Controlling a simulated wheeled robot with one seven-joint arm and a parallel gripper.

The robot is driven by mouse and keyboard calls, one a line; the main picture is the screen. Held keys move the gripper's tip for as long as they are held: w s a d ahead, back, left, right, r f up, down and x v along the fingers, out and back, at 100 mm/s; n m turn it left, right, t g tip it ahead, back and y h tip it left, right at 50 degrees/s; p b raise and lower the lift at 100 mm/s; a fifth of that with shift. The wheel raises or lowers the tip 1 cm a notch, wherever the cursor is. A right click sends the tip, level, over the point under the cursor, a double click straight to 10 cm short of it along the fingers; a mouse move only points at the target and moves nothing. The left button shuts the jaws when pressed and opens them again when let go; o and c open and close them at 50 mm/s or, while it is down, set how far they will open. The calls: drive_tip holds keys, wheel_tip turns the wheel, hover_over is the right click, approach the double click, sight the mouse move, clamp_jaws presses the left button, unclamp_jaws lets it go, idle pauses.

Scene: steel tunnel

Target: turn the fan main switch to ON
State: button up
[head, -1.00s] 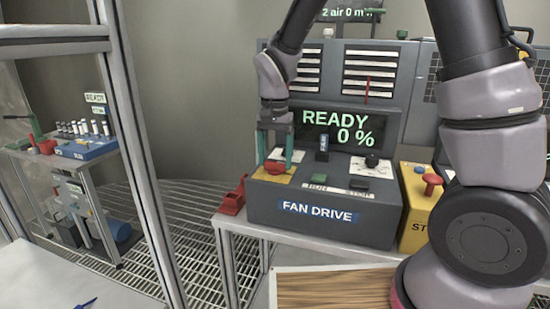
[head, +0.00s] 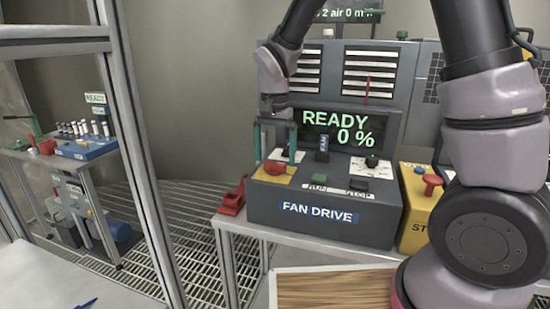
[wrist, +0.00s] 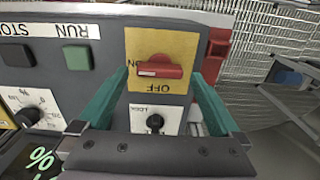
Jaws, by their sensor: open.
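The fan main switch is a red handle (wrist: 160,68) on a yellow plate (wrist: 190,45), seen close in the wrist view. The handle lies crosswise there, its left end at the partly covered ON label; the OFF label is below it. In the head view the red switch (head: 274,168) sits on the left of the grey FAN DRIVE box (head: 320,222). My gripper (head: 275,160) is above it, open, with its green fingers on either side of the handle and apart from it. It also shows in the wrist view (wrist: 158,78).
The display (head: 340,128) reads READY 0 %. A black LOCK knob (wrist: 155,122), a green RUN button (wrist: 76,57) and a dial (wrist: 30,118) are close by. A red padlock-like object (head: 232,199) lies left of the box, and a yellow stop box (head: 416,215) stands right.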

wheel_tip(320, 180, up, 10)
drive_tip(key=shift+f, duration=0.2)
drive_tip(key=s+d+r+t+y, duration=0.25)
drive_tip(key=d+r, duration=0.55)
drive_tip(key=d, duration=0.4)
drive_tip(key=s+d+r+t, duration=0.3)
drive_tip(key=s+d+t, duration=0.1)
drive_tip(key=s+d, duration=0.6)
drive_tip(key=shift+d+t, duration=0.35)
drive_tip(key=shift+d, duration=0.05)
drive_tip(key=shift+r+h, duration=0.1)
drive_tip(key=shift+h, duration=0.15)
idle(0.3)
